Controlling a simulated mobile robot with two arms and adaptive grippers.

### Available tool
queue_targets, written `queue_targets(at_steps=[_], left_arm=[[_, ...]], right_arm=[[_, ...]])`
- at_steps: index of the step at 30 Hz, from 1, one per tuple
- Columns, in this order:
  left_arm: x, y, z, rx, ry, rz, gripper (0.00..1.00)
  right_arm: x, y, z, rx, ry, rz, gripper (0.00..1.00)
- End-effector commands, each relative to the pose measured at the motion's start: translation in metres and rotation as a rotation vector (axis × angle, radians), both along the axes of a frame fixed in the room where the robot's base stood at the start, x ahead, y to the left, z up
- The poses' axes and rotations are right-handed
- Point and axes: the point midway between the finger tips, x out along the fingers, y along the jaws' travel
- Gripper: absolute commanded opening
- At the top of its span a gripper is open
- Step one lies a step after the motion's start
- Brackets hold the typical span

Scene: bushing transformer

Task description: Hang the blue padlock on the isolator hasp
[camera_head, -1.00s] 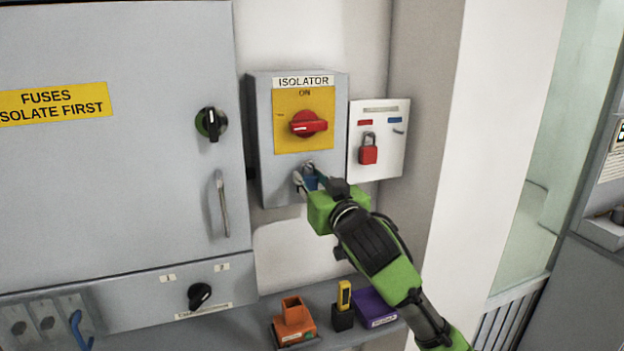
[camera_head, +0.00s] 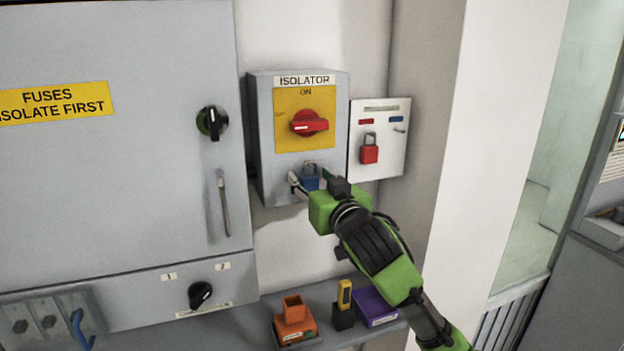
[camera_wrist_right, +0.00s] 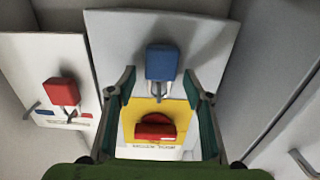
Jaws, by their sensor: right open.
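The blue padlock (camera_head: 310,180) is at the lower front of the grey isolator box (camera_head: 263,150), below the red handle (camera_head: 309,123). Its shackle points up to the hasp (camera_head: 309,165). In the right wrist view, which is upside down, the padlock (camera_wrist_right: 161,62) hangs by its shackle at the hasp; whether the shackle passes fully through is too small to tell. My right gripper (camera_head: 311,180) is open, with one finger on either side of the padlock. In the wrist view, both fingers (camera_wrist_right: 159,90) stand clear of the padlock body. My left gripper is out of view.
A white board (camera_head: 394,156) with a red padlock (camera_head: 369,150) is close on the right. The grey fuse cabinet (camera_head: 150,190) is on the left. Below, a shelf holds an orange holder (camera_head: 294,320), a yellow-and-black tester (camera_head: 344,300) and a purple box (camera_head: 374,306).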

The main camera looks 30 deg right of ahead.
Motion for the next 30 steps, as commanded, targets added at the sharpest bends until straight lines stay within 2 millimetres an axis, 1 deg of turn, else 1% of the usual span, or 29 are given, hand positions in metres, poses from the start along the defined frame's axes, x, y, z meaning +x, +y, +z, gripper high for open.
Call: queue_targets(at_steps=[5, 12, 15, 19, 24, 26, 27, 29, 30], left_arm=[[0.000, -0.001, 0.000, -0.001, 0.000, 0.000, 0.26], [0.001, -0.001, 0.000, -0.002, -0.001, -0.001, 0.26], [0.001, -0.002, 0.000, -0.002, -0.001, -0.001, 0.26], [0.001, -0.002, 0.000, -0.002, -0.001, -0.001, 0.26], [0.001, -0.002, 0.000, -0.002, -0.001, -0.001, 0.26], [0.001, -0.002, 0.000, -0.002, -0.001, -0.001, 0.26], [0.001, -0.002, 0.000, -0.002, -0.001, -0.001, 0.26], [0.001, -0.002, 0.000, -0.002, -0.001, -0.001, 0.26], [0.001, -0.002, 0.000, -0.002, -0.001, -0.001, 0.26]], right_arm=[[-0.017, 0.004, 0.000, 0.000, -0.001, 0.001, 0.47], [-0.053, 0.013, 0.000, 0.001, -0.001, 0.001, 0.47], [-0.064, 0.016, 0.000, 0.001, 0.000, 0.002, 0.47], [-0.071, 0.017, 0.000, 0.001, -0.002, 0.001, 0.47], [-0.072, 0.017, 0.000, 0.001, 0.000, 0.000, 0.47], [-0.072, 0.018, -0.007, 0.001, 0.014, 0.001, 0.47], [-0.072, 0.020, -0.016, 0.001, 0.035, 0.003, 0.47], [-0.073, 0.024, -0.037, 0.000, 0.084, 0.008, 0.47], [-0.075, 0.029, -0.057, 0.001, 0.129, 0.012, 0.47]])
